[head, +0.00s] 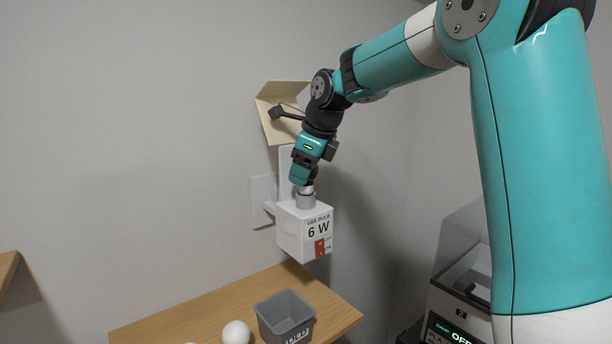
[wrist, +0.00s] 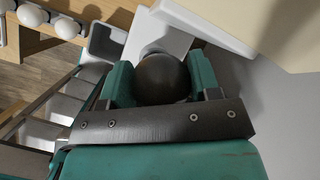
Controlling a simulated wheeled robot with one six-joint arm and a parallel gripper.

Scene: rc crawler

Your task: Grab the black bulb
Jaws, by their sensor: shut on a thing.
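The black bulb (wrist: 163,78) is a dark round globe between the two teal fingers in the wrist view. My gripper (wrist: 162,82) is shut on it. In the head view my gripper (head: 302,178) points down over a white lamp box (head: 290,235) labelled "USE BULB 6 W", right above its grey socket (head: 306,201). The fingers hide most of the bulb there. I cannot tell whether its base is still seated in the socket.
A beige shade (head: 275,128) is on the wall behind my wrist. Below is a wooden table (head: 190,315) with a grey bin (head: 284,310) marked "OLD" and white bulbs (head: 236,332). A machine (head: 455,305) with a lit display stands at the right.

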